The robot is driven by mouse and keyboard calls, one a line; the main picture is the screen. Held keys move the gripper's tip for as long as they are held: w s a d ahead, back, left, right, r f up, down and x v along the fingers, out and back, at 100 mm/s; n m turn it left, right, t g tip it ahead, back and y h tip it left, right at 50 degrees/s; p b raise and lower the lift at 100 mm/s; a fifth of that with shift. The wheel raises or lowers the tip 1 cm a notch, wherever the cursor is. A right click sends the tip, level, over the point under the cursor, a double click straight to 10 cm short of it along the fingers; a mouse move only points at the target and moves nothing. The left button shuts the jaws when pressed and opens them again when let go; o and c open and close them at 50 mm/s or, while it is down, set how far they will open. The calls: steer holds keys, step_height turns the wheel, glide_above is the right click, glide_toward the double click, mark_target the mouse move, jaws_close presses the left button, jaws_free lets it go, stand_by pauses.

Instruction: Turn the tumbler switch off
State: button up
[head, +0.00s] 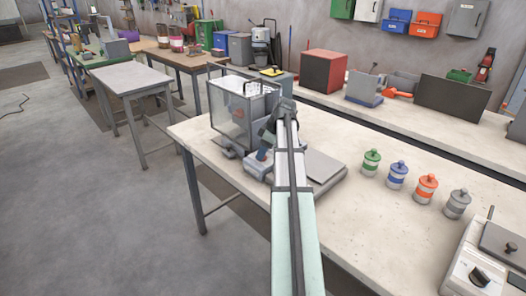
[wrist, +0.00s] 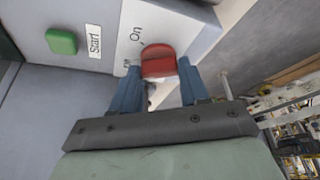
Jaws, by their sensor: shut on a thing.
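The red tumbler switch (wrist: 158,60) sits on the pale front panel (wrist: 195,20) of the bagger in the wrist view. An "On" label (wrist: 136,33) is beside it, and another label by the left finger is partly covered. My gripper (wrist: 160,68) has its blue fingers on both sides of the switch and is shut on it. Which way the switch is tipped cannot be told. In the head view the bagger (head: 232,118) stands at the table's far left, and my gripper (head: 264,155) is at its front low down. The switch is hidden there.
A flat grey plate (head: 322,167) lies right of my arm. Several lidded jars (head: 397,175) and a device with a knob (head: 485,270) stand farther right on the table.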

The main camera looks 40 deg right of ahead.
steer(key=o, duration=1.1)
steer(key=shift+c, duration=0.2)
steer(key=v, duration=1.3)
steer(key=shift+r, duration=0.45)
